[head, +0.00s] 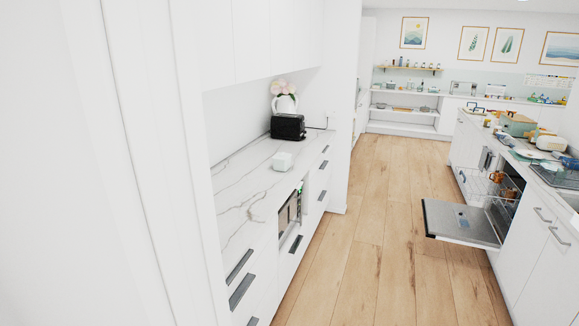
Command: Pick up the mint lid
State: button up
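In the head view, a small pale, boxy item (282,161) with a faint mint tint sits on the left marble counter, in front of a black toaster (288,127). I cannot tell whether it is or carries the mint lid. A mint-green piece (518,127) stands among several items on the right counter, too small to tell as a lid. My gripper is not in view.
An open dishwasher (462,221) juts into the aisle from the right counter. The wooden floor (361,230) between the counters is clear. A white vase with pink flowers (284,98) stands behind the toaster. A tall white panel is close on the left.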

aim_at(281, 156)
jog(key=i, duration=2.2)
jog(key=i+z, duration=0.15)
jog(key=i, duration=0.4)
jog(key=i+j+z, duration=0.2)
jog(key=i, duration=0.35)
jog(key=i+j+z, duration=0.15)
jog(key=i, duration=0.4)
